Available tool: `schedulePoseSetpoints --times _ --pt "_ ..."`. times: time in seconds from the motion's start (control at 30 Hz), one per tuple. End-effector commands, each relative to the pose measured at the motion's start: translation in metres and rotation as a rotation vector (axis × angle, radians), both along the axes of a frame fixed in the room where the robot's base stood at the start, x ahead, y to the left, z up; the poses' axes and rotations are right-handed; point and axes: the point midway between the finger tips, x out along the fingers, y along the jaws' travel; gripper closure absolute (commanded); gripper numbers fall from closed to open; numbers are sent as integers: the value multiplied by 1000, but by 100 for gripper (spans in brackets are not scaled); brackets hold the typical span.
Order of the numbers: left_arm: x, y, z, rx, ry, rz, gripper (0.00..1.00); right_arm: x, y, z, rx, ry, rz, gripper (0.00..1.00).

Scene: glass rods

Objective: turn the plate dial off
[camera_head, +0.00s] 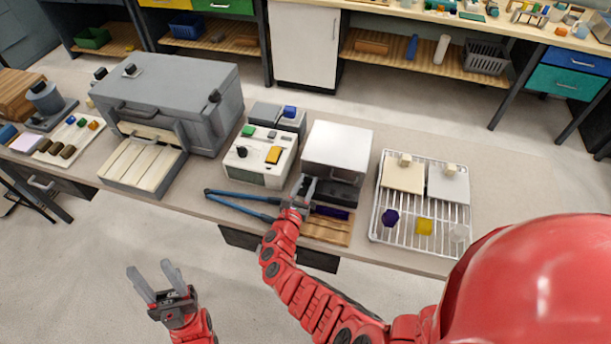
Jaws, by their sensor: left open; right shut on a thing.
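The plate (337,147) is a pale box with a dark front, standing at the middle of the bench. Its dial does not show clearly; my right gripper (305,188) covers the lower left of its front. The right gripper is shut at that spot, apparently on the dial, and its fingertips are hard to make out. How the dial is turned cannot be seen. My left gripper (155,278) is open and empty, over the floor in front of the bench, well away from the plate.
A blue-handled tool (238,197) lies just left of my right gripper. A wooden holder (328,230) sits at the bench's front edge. A white control box (257,174) and a big grey furnace-like box (185,90) stand left. A wire rack (384,226) stands right.

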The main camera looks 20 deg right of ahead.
Motion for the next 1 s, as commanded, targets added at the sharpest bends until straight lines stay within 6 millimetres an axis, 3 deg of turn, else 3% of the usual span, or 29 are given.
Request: schedulePoseSetpoints --times 0.7,0.73,0.8,1.0 --pt "0 0 9 0 0 0 50 -1 -2 0 1 -1 95 100" --pt "0 0 9 0 0 0 50 -1 -2 0 1 -1 95 61" --pt "0 0 9 0 0 0 50 -1 -2 0 1 -1 95 50" --pt "0 0 9 0 0 0 50 -1 -2 0 0 0 94 50"
